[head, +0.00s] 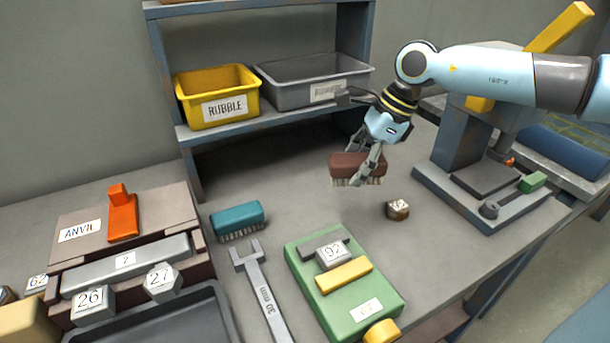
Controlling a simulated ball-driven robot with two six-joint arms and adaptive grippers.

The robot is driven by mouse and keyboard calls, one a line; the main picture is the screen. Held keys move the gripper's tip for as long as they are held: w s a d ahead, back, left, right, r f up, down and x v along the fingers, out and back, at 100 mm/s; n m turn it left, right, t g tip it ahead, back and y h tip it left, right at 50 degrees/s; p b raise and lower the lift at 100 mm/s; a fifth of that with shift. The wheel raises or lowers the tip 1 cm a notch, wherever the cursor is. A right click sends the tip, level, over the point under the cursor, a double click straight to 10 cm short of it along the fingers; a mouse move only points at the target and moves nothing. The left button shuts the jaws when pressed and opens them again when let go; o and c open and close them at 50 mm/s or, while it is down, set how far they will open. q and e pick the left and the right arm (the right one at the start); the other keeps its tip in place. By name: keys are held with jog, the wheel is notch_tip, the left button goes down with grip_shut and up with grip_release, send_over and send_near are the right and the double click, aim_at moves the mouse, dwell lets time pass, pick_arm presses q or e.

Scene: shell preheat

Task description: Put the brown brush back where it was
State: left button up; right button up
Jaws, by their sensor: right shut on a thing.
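The brown brush (345,166) has a reddish-brown back and pale bristles pointing down. My right gripper (366,165) is shut on it, with fingers across its right part. The brush appears held above the grey table, behind the green device and in front of the shelf; its exact height is hard to tell. A teal brush (238,217) lies on the table to its left. My left gripper is not in view.
A yellow bin (217,95) and a grey bin (312,80) stand on the shelf. A press (480,185) stands at right. Bare table lies between the brushes.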

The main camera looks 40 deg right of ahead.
jog(key=shift+s+f, duration=0.15)
jog(key=shift+s, duration=0.15)
jog(key=shift+f+b, duration=0.25)
jog(key=shift+b, duration=0.15)
jog(key=b, duration=1.1)
send_near(299, 207)
jog(key=shift+w+a+f, duration=0.45)
jog(key=shift+a+f, duration=0.25)
jog(key=shift+a, duration=0.15)
jog(key=shift+w+f, duration=0.1)
jog(key=shift+w, duration=0.15)
jog(key=shift+a+f+b, duration=0.1)
jog(key=shift+f+b, duration=0.95)
jog(key=shift+f, duration=0.95)
jog(key=shift+r, duration=0.1)
